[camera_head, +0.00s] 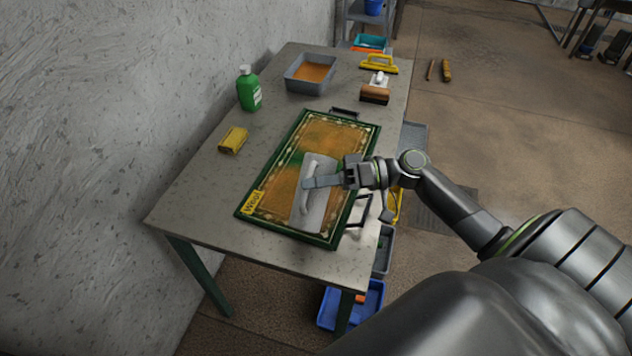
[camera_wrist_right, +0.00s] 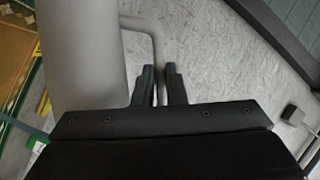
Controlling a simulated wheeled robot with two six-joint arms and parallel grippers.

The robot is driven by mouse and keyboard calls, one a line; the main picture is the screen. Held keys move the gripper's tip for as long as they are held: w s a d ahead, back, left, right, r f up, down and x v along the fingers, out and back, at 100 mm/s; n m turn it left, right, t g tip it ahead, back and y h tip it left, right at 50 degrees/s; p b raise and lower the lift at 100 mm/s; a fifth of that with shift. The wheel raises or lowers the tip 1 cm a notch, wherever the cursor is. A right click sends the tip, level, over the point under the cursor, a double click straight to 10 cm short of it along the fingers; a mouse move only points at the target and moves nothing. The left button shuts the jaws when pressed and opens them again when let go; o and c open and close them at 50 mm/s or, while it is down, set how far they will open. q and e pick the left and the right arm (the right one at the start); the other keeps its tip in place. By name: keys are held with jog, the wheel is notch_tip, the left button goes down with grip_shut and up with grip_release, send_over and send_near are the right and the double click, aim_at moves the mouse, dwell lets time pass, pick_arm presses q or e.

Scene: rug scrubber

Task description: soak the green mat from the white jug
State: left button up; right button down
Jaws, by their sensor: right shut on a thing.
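The green mat (camera_head: 275,192) lies flat on the table, with a green patterned border, an orange-brown middle with some green showing, and a yellow "Wool" label at its near left corner. The white jug (camera_head: 316,210), pale grey in this light, is over the mat's right part. Whether it touches the mat, and how far it tilts, I cannot tell. My right gripper (camera_head: 318,182) is shut on the jug's handle. In the right wrist view the jug's body (camera_wrist_right: 85,60) is left of my right gripper's fingers (camera_wrist_right: 159,88), with the handle between them. My left gripper is out of view.
The grey table (camera_head: 195,205) stands against a wall. On it are a green bottle (camera_head: 249,92), a yellow sponge (camera_head: 233,140), a grey tub of orange-brown contents (camera_head: 297,87), a brush (camera_head: 375,94) and a yellow-handled tool (camera_head: 379,65).

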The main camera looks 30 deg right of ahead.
jog(key=shift+s+a+f+n+h+b, duration=0.1)
jog(key=shift+f+n+h+b, duration=0.1)
jog(key=shift+n+b, duration=0.2)
jog(key=shift+s+a+f+n+h+b, duration=0.1)
jog(key=shift+n+h+b, duration=0.15)
jog(key=shift+n, duration=0.25)
jog(key=shift+s+a+n+h+b, duration=0.1)
jog(key=shift+n+h+b, duration=0.25)
jog(key=shift+n, duration=0.25)
jog(key=shift+s+a+n+h+b, duration=0.1)
jog(key=shift+n+h+b, duration=0.2)
jog(key=shift+n, duration=0.3)
jog(key=shift+w+d+f+n+h+b, duration=0.15)
jog(key=shift+f+n+h+b, duration=0.35)
jog(key=shift+f+n+b, duration=0.3)
jog(key=shift+r+t, duration=0.1)
jog(key=shift+t, duration=0.2)
jog(key=shift+w, duration=0.1)
